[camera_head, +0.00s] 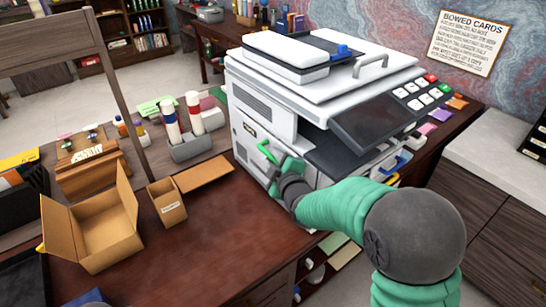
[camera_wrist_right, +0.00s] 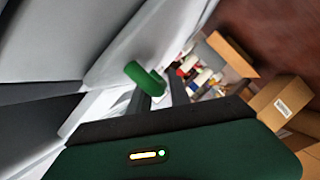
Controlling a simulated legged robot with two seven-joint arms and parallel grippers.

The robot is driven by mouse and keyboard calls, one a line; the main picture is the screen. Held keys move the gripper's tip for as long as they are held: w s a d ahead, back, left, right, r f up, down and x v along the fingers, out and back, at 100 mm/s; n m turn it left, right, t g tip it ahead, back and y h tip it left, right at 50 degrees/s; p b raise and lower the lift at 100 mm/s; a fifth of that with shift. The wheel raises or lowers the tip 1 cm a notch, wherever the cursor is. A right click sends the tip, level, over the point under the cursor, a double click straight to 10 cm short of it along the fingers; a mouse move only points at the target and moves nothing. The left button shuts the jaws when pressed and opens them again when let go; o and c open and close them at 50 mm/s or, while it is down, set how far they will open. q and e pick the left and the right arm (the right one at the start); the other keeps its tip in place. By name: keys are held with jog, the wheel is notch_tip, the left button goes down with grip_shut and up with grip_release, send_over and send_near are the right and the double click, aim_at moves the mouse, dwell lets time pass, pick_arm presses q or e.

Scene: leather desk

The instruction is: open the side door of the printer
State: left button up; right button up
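The white printer (camera_head: 275,105) stands on the dark wooden desk. Its side door (camera_head: 246,140), on the face toward the left, looks flush with the body. A green handle (camera_head: 264,150) sits on this door; it also shows in the right wrist view (camera_wrist_right: 143,76). My right gripper (camera_head: 279,172) is at the handle, and my green arm hides part of the printer's lower front. In the right wrist view its two dark fingers (camera_wrist_right: 162,97) are apart, with the handle's curved end at their tips. I cannot tell whether they touch it. My left gripper is not in view.
An open cardboard box (camera_head: 92,232) and a small carton (camera_head: 167,203) stand on the desk at left. A flat brown piece (camera_head: 203,174) lies beside the printer.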

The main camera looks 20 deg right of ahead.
jog(key=shift+w+a, duration=0.3)
jog(key=shift+a, duration=0.05)
jog(key=shift+d, duration=0.3)
grip_shut()
jog(key=shift+a+f, duration=0.1)
jog(key=shift+f, duration=0.05)
dwell(0.8)
